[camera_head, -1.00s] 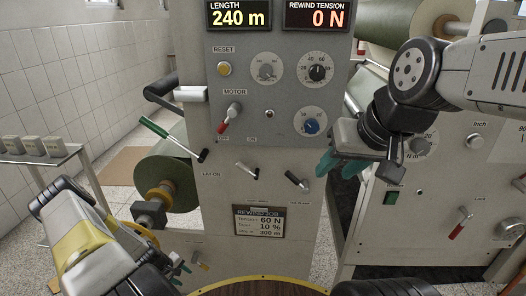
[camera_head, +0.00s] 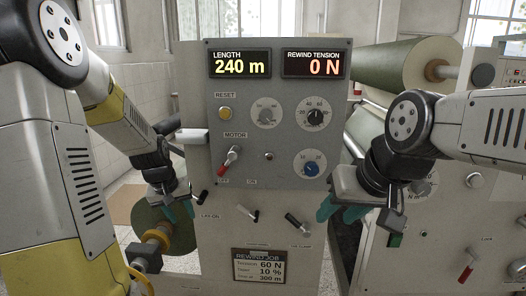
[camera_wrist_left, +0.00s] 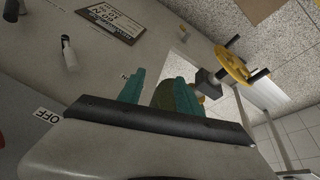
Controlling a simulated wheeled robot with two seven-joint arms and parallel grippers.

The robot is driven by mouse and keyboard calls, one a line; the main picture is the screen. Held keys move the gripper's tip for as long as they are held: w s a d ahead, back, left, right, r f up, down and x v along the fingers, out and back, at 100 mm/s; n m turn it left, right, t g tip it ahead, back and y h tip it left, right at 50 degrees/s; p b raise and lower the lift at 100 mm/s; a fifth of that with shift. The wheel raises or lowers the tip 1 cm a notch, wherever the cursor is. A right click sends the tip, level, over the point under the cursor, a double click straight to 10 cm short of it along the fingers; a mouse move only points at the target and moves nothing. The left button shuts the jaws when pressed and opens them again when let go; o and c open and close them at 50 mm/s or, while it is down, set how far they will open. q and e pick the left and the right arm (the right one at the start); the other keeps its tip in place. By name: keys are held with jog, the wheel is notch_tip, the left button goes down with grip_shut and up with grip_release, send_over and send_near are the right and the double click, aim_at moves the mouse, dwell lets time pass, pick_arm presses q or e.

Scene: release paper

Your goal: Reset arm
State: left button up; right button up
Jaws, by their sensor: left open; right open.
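My left arm reaches in from the left. Its gripper (camera_head: 179,211), with teal fingers, is open beside the left edge of the grey control panel (camera_head: 228,142), close to the LAY-ON lever (camera_head: 204,195). Most of that lever is hidden behind my arm. In the left wrist view the two teal fingers (camera_wrist_left: 160,92) stand apart with nothing held between them.
The panel carries a red-tipped motor switch (camera_head: 229,160), dials and two small levers (camera_head: 248,213). A rewind job card (camera_head: 258,267) is below. A green roll (camera_head: 405,70) lies at the back right. A yellow-collared shaft (camera_head: 157,238) is under my left gripper.

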pick_arm(q)
jog(key=s+d+r+m, duration=0.1)
jog(key=s+d+r, duration=0.2)
jog(key=s+r, duration=0.2)
jog(key=s+d+r+m+t+h, duration=0.1)
jog(key=s+d+r, duration=0.2)
jog(key=s, duration=0.6)
jog(key=s+d+r+m+t, duration=0.1)
jog(key=s+d+r, duration=0.3)
jog(key=s+r, duration=0.3)
jog(key=shift+s+r, duration=0.25)
